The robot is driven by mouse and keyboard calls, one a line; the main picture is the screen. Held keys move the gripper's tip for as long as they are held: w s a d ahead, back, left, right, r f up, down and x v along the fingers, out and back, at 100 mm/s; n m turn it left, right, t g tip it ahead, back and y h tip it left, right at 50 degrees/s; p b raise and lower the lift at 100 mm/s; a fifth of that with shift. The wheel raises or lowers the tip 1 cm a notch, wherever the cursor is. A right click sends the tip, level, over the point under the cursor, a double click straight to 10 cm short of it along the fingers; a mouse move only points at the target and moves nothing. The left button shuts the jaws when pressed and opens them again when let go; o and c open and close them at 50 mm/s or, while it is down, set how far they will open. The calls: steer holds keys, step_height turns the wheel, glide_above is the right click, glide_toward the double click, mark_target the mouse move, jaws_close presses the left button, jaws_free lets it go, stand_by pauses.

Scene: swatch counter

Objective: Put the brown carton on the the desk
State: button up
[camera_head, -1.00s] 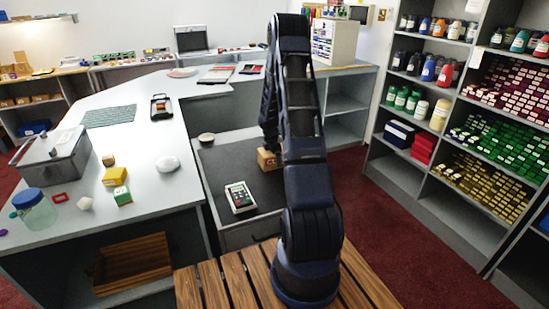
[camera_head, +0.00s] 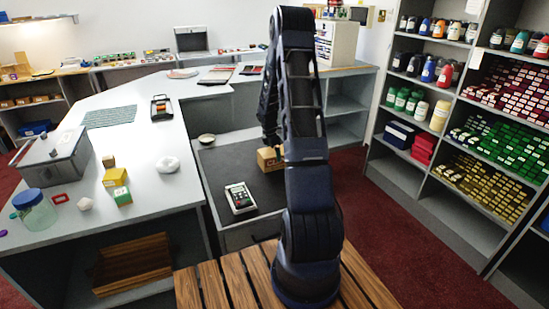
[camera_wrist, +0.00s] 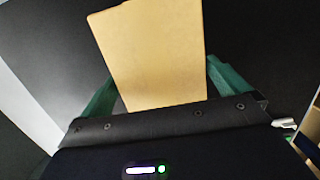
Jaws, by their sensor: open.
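The brown carton (camera_head: 268,160) sits on the dark lower desk surface (camera_head: 215,165), partly hidden behind my arm in the head view. In the wrist view the carton (camera_wrist: 155,55) fills the upper middle, its plain tan top close to the camera. My gripper (camera_wrist: 165,85) is right over it, with one green finger to the left of the carton and one to the right. The jaws are open, and the fingertips are hidden beside the carton. In the head view my gripper is mostly hidden by my arm.
A calculator-like device (camera_head: 240,198) and a small bowl (camera_head: 206,138) are also on the dark surface. The white counter (camera_head: 150,190) to the left holds a yellow box (camera_head: 115,177), a white ring-like item (camera_head: 168,164) and a jar (camera_head: 34,208). Shelves (camera_head: 440,185) stand at right.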

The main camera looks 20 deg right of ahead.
steer(key=r, duration=0.5)
steer(key=a+r, duration=0.1)
steer(key=r, duration=0.2)
steer(key=shift+a+r, duration=0.1)
steer(key=s+a+r+m+t, duration=0.1)
steer(key=s+a+r+m, duration=0.35)
steer(key=s+r, duration=0.5)
steer(key=s+a+r+m+t, duration=0.1)
steer(key=s+a+r+m, duration=0.5)
steer(key=r, duration=0.6)
steer(key=s+a+r+m+t, duration=0.1)
steer(key=s+a+r+m, duration=0.1)
steer(key=s, duration=0.6)
steer(key=s+a+r+m+y, duration=0.1)
steer(key=s+a+r+m, duration=0.1)
steer(key=s, duration=0.7)
steer(key=s+a+r+m+t, duration=0.1)
steer(key=s+a+r+m, duration=0.1)
steer(key=s, duration=0.6)
steer(key=shift+s+m+t+y, duration=0.3)
steer(key=shift+m+y, duration=0.1)
steer(key=shift+m, duration=0.35)
